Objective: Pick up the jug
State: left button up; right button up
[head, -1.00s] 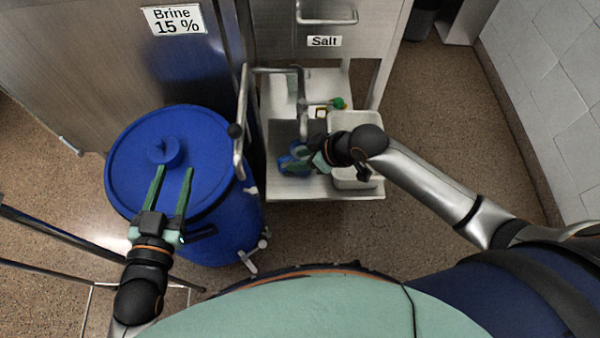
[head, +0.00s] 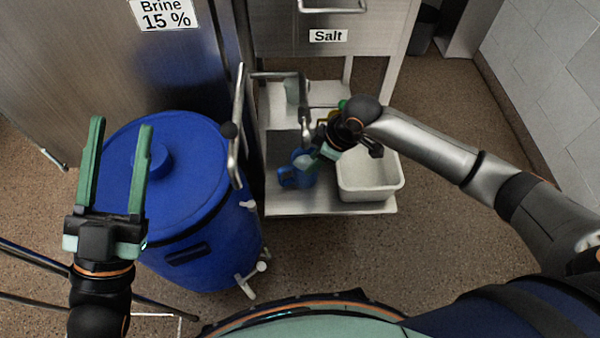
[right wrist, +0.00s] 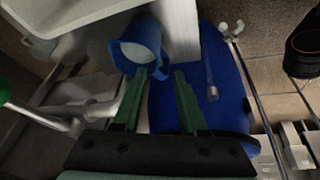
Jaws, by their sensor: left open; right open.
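The blue jug (head: 298,176) stands on the lower metal shelf under the tap, partly hidden by my right gripper. It also shows in the right wrist view (right wrist: 138,42), with its open mouth and handle visible. My right gripper (head: 308,158) is open at the jug. In the right wrist view (right wrist: 161,71) one fingertip overlaps the jug's handle side and the other is to the right of it; contact cannot be told. My left gripper (head: 121,125) is open and empty, in front of the blue lidded barrel.
The blue barrel (head: 205,215) stands left of the shelf (head: 300,205), with a metal pipe handle (head: 238,120) between them. A white basin (head: 370,185) sits right of the jug. The Salt cabinet (head: 328,60) is behind.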

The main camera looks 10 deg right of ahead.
aim_at(298, 174)
jog(key=b+x, duration=0.1)
jog(key=x, duration=0.2)
jog(key=b+x, duration=0.2)
jog(key=x, duration=0.1)
jog(key=shift+w+a+f, duration=0.1)
jog(key=shift+w+f, duration=0.25)
jog(key=shift+w+a+f+b, duration=0.15)
jog(key=shift+f+b, duration=0.3)
pick_arm(q)
jog(key=s+m+h, duration=0.1)
jog(key=s+h, duration=0.1)
jog(key=s+m+h, duration=0.1)
jog(key=h, duration=0.1)
jog(key=shift+d+r+m, duration=0.25)
jog(key=shift+d+m, duration=0.05)
jog(key=shift+d, duration=0.05)
pick_arm(e)
jog(key=shift+c, duration=0.4)
grip_shut()
jog(key=shift+r, duration=0.1)
